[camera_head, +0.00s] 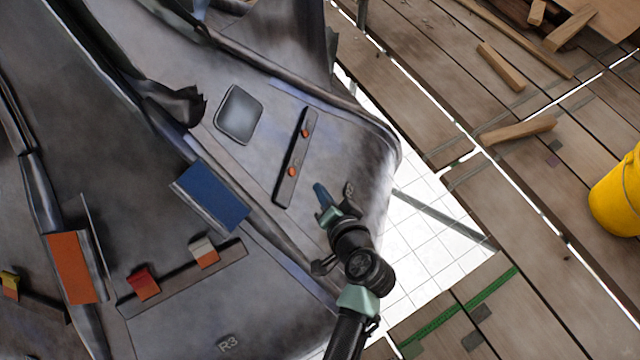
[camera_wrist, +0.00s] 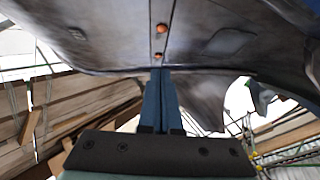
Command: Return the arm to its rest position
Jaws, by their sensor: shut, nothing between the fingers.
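My gripper (camera_head: 322,196) has green and black parts with blue fingers, and it is over the right part of the dark metal surface in the head view. In the wrist view my gripper's blue fingers (camera_wrist: 161,75) are together, with nothing between them. They point toward the dark metal surface (camera_wrist: 110,45). A dark strip (camera_head: 284,185) with two orange studs (camera_head: 305,133) lies just beyond the fingertips, to their upper left in the head view. Whether the fingertips touch the surface cannot be told.
A dark square pad (camera_head: 239,114), a blue block (camera_head: 211,196), an orange block (camera_head: 71,267) and small red (camera_head: 143,283) and white-orange (camera_head: 204,252) pieces are on the metal. Wooden planks (camera_head: 560,230) with loose timber (camera_head: 518,131) and a yellow bucket (camera_head: 617,195) lie to the right.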

